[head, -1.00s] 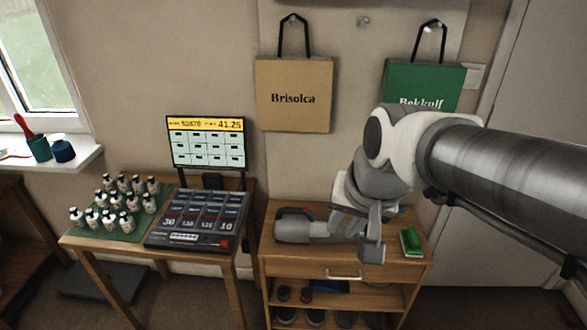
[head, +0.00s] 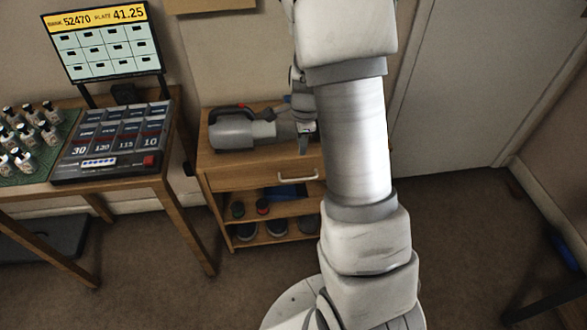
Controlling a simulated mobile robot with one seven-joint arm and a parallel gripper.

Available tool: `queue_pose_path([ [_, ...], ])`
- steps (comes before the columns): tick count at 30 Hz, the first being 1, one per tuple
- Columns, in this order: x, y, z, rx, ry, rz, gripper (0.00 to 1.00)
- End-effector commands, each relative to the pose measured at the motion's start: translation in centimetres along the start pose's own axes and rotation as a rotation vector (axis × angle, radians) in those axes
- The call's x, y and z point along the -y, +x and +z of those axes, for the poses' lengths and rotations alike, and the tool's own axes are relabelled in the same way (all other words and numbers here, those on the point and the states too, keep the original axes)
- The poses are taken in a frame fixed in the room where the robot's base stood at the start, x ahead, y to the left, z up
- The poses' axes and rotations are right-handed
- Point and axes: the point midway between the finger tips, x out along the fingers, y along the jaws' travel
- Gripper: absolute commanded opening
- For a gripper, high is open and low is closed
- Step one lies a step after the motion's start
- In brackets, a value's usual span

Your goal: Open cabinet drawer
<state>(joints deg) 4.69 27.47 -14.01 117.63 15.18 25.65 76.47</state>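The small wooden cabinet (head: 205,160) stands against the back wall in the head view. Its top drawer (head: 235,179) is shut, its front flush with the cabinet. A pale bar handle (head: 298,177) sits on the drawer front. My gripper (head: 303,145) points down near the cabinet's front top edge, above the handle and apart from it. My arm hides the right part of the cabinet. The fingers are small and partly hidden, so I cannot tell whether they are open.
A grey handheld vacuum (head: 235,130) lies on the cabinet top beside my gripper. Shoes (head: 245,231) stand on the lower shelves. Left is a wooden table with a keypad console (head: 115,140), bottles (head: 25,135) and a screen (head: 105,45). Carpet in front of the cabinet is clear.

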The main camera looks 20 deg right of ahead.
Motion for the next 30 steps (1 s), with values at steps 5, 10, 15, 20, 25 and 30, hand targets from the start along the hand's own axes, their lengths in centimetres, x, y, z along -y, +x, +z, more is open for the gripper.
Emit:
queue_pose_path([
  [5, -0.1, 2.1, -0.2, -0.003, 0.013, 0.003, 0.25],
  [10, -0.2, 5.7, -0.2, -0.003, 0.012, 0.006, 0.25],
  [15, -0.2, 9.4, -0.2, -0.002, 0.011, 0.004, 0.25],
  [20, -0.2, 12.8, -0.2, -0.002, 0.01, 0.004, 0.25],
  [25, -0.1, 15.7, -0.1, -0.002, 0.009, 0.002, 0.25],
  [30, -0.1, 17.2, -0.2, -0.002, 0.009, 0.002, 0.25],
])
